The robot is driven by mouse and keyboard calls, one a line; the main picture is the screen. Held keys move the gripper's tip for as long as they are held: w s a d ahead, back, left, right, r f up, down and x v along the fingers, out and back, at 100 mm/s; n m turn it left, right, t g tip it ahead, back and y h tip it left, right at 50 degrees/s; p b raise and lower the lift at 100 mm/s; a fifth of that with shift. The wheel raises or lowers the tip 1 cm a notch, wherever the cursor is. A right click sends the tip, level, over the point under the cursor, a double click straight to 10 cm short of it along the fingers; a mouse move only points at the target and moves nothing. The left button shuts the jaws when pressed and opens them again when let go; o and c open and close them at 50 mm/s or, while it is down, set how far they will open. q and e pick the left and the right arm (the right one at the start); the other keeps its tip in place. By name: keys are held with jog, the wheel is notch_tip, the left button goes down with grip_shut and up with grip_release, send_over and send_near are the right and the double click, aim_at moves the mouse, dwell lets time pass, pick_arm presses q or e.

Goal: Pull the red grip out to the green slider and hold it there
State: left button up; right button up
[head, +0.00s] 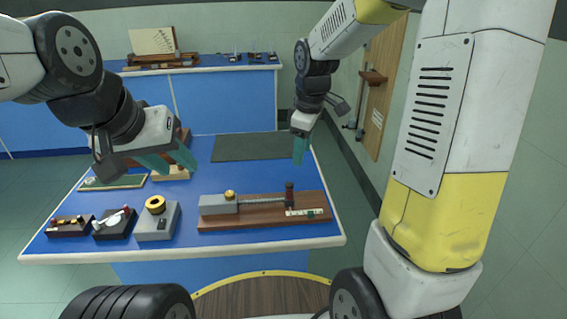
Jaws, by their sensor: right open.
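A wooden board (255,222) lies at the front right of the blue bench. A grey block (219,205) sits on its left end, and a spring or rod (262,200) runs right from it to the dark red upright grip (290,192). A pale scale strip (297,213) lies in front of the grip, with a small green slider (311,214) on it, to the right of the grip. My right gripper (299,160) points down above and behind the red grip, apart from it, open. My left gripper (180,171) is open and empty above the left of the bench.
A grey box with a yellow ring (156,206) and two small dark devices (114,222) (70,226) stand at the front left. A dark mat (250,147) lies clear at the back. A second bench (205,75) and a wooden wall panel (383,85) are beyond.

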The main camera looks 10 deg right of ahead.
aim_at(290, 184)
jog(key=w+f+n, duration=0.1)
jog(key=w+f, duration=0.1)
jog(key=f, duration=0.2)
jog(key=w+a+f+n+g, duration=0.1)
jog(key=w+f+n, duration=0.1)
jog(key=f, duration=0.1)
jog(key=w+a+f+n, duration=0.1)
jog(key=f+n, duration=0.1)
jog(key=f, duration=0.2)
jog(key=shift+w+a+f+g+h, duration=0.2)
jog(key=shift+w+f+g+h, duration=0.1)
jog(key=shift+w+g, duration=0.1)
jog(key=shift+n, duration=0.3)
notch_tip(290, 184, down, 7)
jog(key=shift+f, duration=0.1)
grip_shut()
jog(key=shift+d, duration=0.15)
dwell(0.6)
jog(key=shift+w+d, duration=0.1)
jog(key=shift+d, duration=2.8)
